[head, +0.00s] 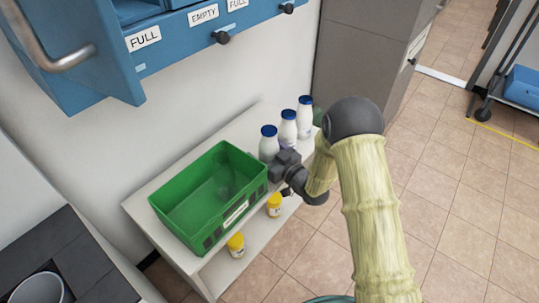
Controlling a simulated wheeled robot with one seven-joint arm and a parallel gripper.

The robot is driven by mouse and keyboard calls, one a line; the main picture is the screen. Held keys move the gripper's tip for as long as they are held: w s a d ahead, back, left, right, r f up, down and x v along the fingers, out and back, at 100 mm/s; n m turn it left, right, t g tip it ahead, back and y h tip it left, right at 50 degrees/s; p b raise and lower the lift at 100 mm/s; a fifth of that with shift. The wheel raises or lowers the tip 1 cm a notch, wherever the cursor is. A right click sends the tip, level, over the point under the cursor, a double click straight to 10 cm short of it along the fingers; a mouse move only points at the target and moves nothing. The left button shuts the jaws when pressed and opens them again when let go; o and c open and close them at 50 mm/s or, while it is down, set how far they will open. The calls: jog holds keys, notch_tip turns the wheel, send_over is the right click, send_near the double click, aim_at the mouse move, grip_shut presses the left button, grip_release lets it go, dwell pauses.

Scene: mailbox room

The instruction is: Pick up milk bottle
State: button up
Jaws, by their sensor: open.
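Three white milk bottles with blue caps stand upright in a row on a white shelf table (140,196). The nearest bottle (268,143) is beside the green crate, the middle bottle (288,128) is behind it, and the farthest bottle (304,118) is at the right end. My gripper (279,164) is open, close to the lower part of the nearest bottle. It hides that bottle's base and part of the middle one. I cannot tell whether the fingers touch or surround a bottle.
An empty-looking green crate (185,213) stands left of the bottles. Yellow jars (236,244) sit on the lower shelf. Blue labelled mailboxes (175,42) overhang from the wall. A grey cabinet (365,60) stands beyond the table.

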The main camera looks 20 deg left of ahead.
jog(key=shift+a, duration=0.1)
dwell(0.4)
jog(key=shift+r, duration=0.1)
jog(key=c, duration=1.5)
jog(key=shift+o, duration=0.2)
notch_tip(320, 180, up, 10)
jog(key=p, duration=0.5)
jog(key=shift+p, duration=0.3)
